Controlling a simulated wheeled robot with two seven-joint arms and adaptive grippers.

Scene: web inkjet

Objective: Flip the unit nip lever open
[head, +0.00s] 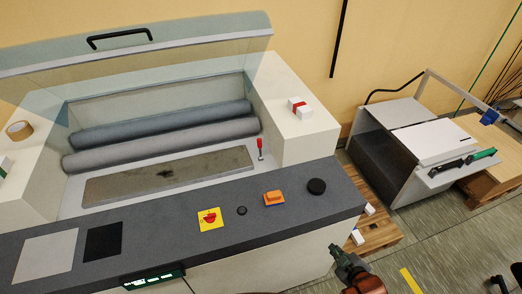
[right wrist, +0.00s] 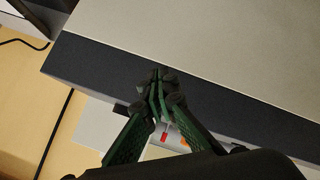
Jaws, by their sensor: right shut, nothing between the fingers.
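The unit nip lever (head: 260,147) is a small upright lever with a red handle. It stands at the right end of the pale ledge inside the open machine, just in front of the grey rollers. My right gripper (head: 334,249) is at the lower right in the head view, off the machine's front right corner and well apart from the lever. In the right wrist view its green fingers (right wrist: 158,78) are shut together with nothing between them. My left gripper is not in view.
The machine's dark front top (head: 160,220) carries a yellow-and-red switch (head: 209,218), an orange block (head: 274,198) and a black round knob (head: 317,186). A clear hood (head: 140,45) is raised above the rollers (head: 165,148). A wooden pallet (head: 376,230) lies to the right.

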